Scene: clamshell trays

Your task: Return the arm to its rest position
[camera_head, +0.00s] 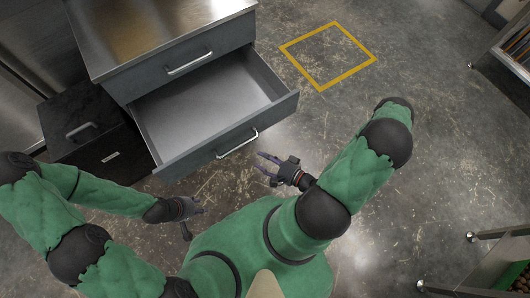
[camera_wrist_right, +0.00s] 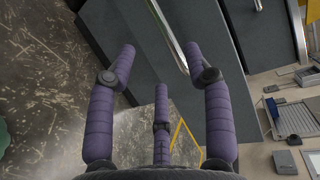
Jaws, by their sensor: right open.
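My right gripper (camera_head: 268,166) is open and empty, just in front of the open drawer and near its handle (camera_head: 237,144). In the right wrist view its purple fingers (camera_wrist_right: 161,62) are spread apart with nothing between them. The dark drawer front and a metal handle (camera_wrist_right: 168,32) show beyond the fingertips. My left gripper (camera_head: 188,211) is low at the left, above the floor and close to my body. It is small and dark, and its fingers cannot be made out clearly.
The open drawer (camera_head: 205,100) is empty and juts out from a metal-topped cabinet (camera_head: 160,35). A low black cabinet (camera_head: 88,130) stands left of it. A yellow square (camera_head: 328,54) marks clear floor. Shelving stands at the right edge. The wrist view shows a worktop (camera_wrist_right: 285,105) with small items.

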